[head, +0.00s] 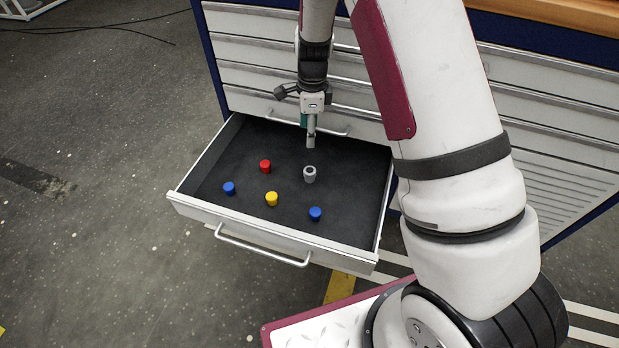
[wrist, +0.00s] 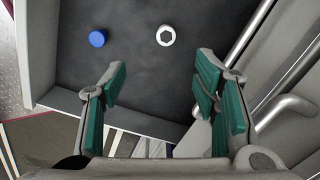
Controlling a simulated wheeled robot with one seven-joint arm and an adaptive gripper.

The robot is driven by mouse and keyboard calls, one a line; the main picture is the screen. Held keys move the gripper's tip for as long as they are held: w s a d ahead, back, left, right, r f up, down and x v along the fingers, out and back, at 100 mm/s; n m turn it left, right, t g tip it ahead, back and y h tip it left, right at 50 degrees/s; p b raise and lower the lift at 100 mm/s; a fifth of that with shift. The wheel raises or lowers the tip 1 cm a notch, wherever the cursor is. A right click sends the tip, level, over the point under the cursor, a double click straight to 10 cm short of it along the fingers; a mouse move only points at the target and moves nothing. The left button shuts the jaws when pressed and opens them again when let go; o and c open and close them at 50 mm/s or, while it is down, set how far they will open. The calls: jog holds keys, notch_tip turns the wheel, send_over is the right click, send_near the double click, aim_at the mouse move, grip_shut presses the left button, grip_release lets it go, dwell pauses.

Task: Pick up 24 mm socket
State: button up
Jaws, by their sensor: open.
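A silver-grey socket (head: 310,174) stands upright on the dark floor of the open drawer, with its round opening facing up. No size marking is readable on it. My gripper (head: 310,143) hangs above the drawer, just behind the socket in the head view. In the wrist view my gripper (wrist: 161,72) is open, with green pads on both fingers and nothing between them. The silver socket (wrist: 166,36) lies beyond the fingertips there, roughly in line with the gap, and is not touched.
The open drawer (head: 195,206) also holds a red piece (head: 265,166), a yellow piece (head: 271,199) and blue pieces (head: 229,188) (head: 315,214). One blue piece (wrist: 97,39) shows left of the socket in the wrist view. Drawer walls and handles (wrist: 283,107) border the space.

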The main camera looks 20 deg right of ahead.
notch_tip(320, 180, down, 6)
jog(key=m+b, duration=0.1)
jog(key=b, duration=0.2)
send_over(308, 170)
jog(key=f, duration=0.7)
jog(key=shift+w+d+f, duration=0.15)
jog(key=shift+d+f, duration=0.1)
jog(key=shift+f, duration=0.05)
jog(key=shift+a+f+b, duration=0.2)
jog(key=shift+f+b, duration=1.15)
jog(key=shift+f, duration=1.65)
grip_shut()
